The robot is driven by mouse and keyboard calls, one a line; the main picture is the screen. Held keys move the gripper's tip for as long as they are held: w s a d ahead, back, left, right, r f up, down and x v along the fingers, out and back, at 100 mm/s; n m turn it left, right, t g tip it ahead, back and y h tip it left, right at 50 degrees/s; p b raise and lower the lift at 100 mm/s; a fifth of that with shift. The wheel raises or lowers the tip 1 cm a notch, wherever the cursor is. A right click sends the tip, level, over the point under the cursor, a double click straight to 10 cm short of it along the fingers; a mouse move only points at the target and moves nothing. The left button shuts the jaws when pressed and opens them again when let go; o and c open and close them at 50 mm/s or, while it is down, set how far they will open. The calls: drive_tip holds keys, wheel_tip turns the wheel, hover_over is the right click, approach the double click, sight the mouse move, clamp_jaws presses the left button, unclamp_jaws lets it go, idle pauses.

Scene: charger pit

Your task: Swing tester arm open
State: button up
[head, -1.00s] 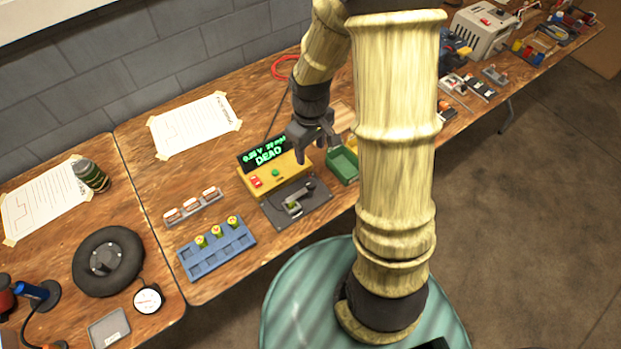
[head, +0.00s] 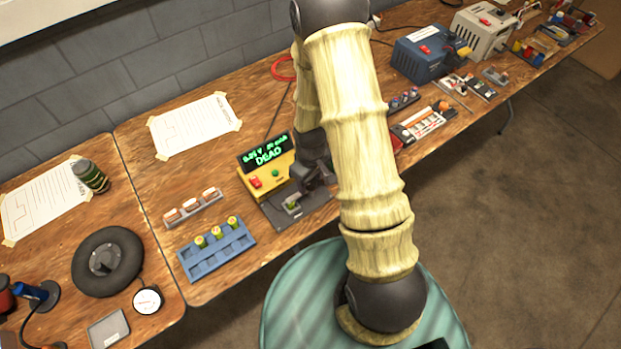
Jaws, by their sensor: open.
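The yellow tester (head: 259,181) stands on the wooden bench, its dark display lit with green text that reads DEAD. A red switch and a green button show on its front. Its dark base plate (head: 276,217) extends toward the bench's front edge. The tester arm (head: 293,203) is a small grey part on that plate, partly covered by my gripper. My gripper (head: 308,185) is open, low over the right side of the plate, at or just beside the tester arm. I cannot tell whether it touches it.
A blue rack (head: 217,251) with several green-yellow cells stands left of the tester, with a grey holder (head: 193,208) behind it. A taped paper sheet (head: 194,124) lies behind. A blue box (head: 421,57) and a white box (head: 484,33) stand farther right.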

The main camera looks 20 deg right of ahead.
clamp_jaws()
idle(0.3)
